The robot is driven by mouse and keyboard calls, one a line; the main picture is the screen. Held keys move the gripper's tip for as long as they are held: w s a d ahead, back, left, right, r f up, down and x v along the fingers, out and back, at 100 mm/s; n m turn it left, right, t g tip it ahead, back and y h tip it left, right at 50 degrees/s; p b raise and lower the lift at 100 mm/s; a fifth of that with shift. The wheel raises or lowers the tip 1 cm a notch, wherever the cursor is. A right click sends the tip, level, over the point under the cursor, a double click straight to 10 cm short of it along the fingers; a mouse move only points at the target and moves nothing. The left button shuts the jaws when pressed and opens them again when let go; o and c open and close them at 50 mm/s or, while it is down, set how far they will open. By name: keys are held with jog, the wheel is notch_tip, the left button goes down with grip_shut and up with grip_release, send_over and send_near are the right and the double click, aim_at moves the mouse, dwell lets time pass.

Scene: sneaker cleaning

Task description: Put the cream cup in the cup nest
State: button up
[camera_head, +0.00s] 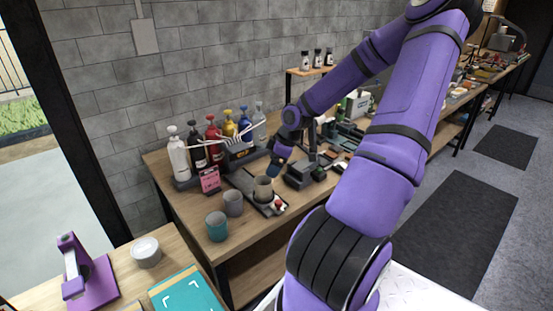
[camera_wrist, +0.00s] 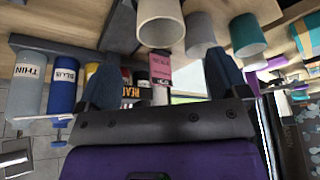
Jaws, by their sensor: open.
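A grey cup (camera_head: 233,204) and a teal cup (camera_head: 217,228) stand left of the cream cup. Several bottles (camera_head: 198,150) and a pink card (camera_head: 210,180) stand behind them. A small red and white item (camera_head: 280,204) lies on the tray's front end. Dark equipment (camera_head: 300,175) stands to the right.

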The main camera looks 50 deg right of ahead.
jog(key=s+a+r+m+g+h, duration=0.1)
jog(key=s+a+r+m+h, duration=0.15)
jog(key=a+r, duration=0.7)
jog(key=s+a+r+m+g+h, duration=0.1)
jog(key=a+r+g+h, duration=0.15)
jog(key=a+r, duration=0.65)
jog(key=s+a+r+m+t+y, duration=0.2)
jog(key=s+a+r+t, duration=0.3)
jog(key=s+a+r, duration=0.5)
notch_tip(320, 180, up, 2)
jog(key=s+m, duration=0.1)
jog(key=s, duration=0.1)
jog(key=shift+s+a+y, duration=0.3)
jog(key=shift+s, duration=0.1)
